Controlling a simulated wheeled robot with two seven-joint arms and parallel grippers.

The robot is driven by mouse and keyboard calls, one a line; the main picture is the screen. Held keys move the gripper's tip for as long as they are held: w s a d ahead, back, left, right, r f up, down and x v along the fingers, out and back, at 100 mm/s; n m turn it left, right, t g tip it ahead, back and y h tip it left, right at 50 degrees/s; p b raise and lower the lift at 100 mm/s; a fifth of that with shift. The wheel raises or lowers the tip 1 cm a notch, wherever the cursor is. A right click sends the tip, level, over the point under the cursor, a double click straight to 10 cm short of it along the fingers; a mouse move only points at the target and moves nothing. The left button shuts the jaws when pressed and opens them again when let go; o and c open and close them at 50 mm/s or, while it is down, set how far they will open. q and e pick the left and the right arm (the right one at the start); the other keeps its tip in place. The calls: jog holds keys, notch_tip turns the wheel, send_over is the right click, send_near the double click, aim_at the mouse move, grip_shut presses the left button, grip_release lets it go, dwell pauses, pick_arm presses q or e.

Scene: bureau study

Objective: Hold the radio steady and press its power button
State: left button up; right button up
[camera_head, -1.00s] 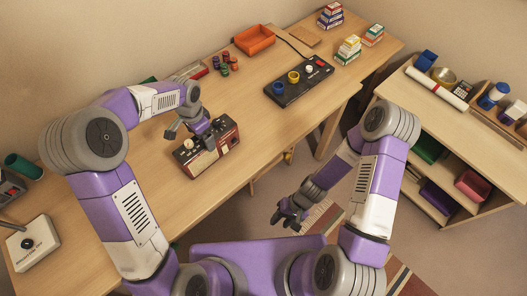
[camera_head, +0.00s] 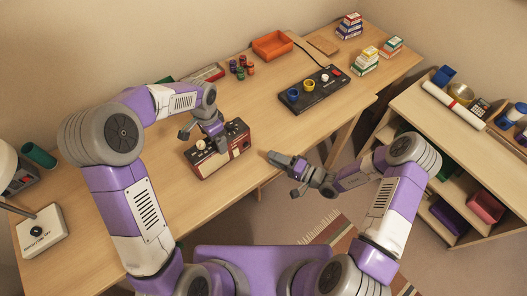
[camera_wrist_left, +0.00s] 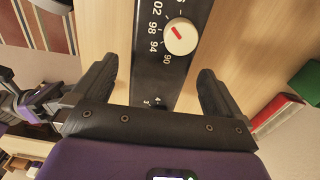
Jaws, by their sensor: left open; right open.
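The radio (camera_head: 232,152), a dark box with a reddish-brown front and a pale round knob, stands on the desk. My left gripper (camera_head: 203,136) is over it, open. In the left wrist view the radio's dark top (camera_wrist_left: 152,78), with a white dial and printed numbers, lies between the spread fingers (camera_wrist_left: 158,88). Gaps show on both sides, so the fingers look apart from it. My right gripper (camera_head: 279,170) is open and empty, off the desk's front edge to the right of the radio. I cannot make out which control is the power button.
A black panel (camera_head: 318,98) with coloured knobs lies further right on the desk. An orange tray (camera_head: 272,45), several small coloured pieces and stacked boxes (camera_head: 364,61) stand behind. A white box (camera_head: 41,232) is at the near left. Desk space between radio and panel is clear.

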pick_arm(q)
notch_tip(320, 180, down, 7)
jog(key=shift+f, duration=0.15)
jog(key=shift+c, duration=0.5)
jog(key=c, duration=1.6)
jog(key=shift+c, duration=0.2)
pick_arm(e)
grip_shut()
dwell(0.3)
